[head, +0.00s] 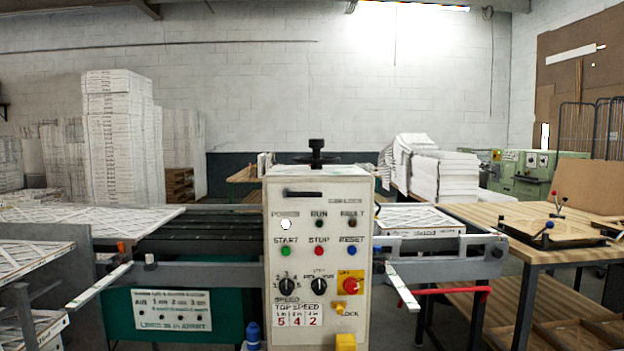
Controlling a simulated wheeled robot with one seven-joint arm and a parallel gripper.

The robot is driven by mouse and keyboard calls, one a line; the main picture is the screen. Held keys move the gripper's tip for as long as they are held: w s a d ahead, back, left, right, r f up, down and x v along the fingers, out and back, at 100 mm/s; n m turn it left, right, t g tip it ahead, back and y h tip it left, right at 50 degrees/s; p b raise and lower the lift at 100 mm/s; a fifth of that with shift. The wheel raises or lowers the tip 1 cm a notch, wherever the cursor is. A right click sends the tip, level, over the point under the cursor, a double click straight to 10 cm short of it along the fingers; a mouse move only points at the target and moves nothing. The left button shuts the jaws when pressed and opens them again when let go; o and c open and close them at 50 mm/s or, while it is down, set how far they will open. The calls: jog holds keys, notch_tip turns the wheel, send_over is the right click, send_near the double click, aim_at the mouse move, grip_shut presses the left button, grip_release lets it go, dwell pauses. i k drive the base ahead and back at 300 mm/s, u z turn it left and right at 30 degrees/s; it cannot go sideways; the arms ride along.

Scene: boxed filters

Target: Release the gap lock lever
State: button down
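A pale control cabinet (254,250) stands in the middle of the head view. Low on its right side is a small yellow lever or tab (339,308), beside a label that reads "LOCK" (348,314). It is too small to tell its exact position. A yellow block (345,342) shows below it at the bottom edge, partly cut off. A black horizontal handle (303,193) is near the cabinet's top, and a black knob on a post (316,150) rises above it. Which part is the gap lock lever is not certain. My gripper is not in view.
A red button on a yellow plate (350,285) sits just above the lock label, with two black dials (318,287) to its left. White-topped rails (402,287) jut out on both sides. A wooden table (480,215) stands at right.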

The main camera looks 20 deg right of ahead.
aim_at(287, 193)
jog(key=u, duration=0.25)
jog(key=i, duration=0.9)
jog(key=u, duration=0.4)
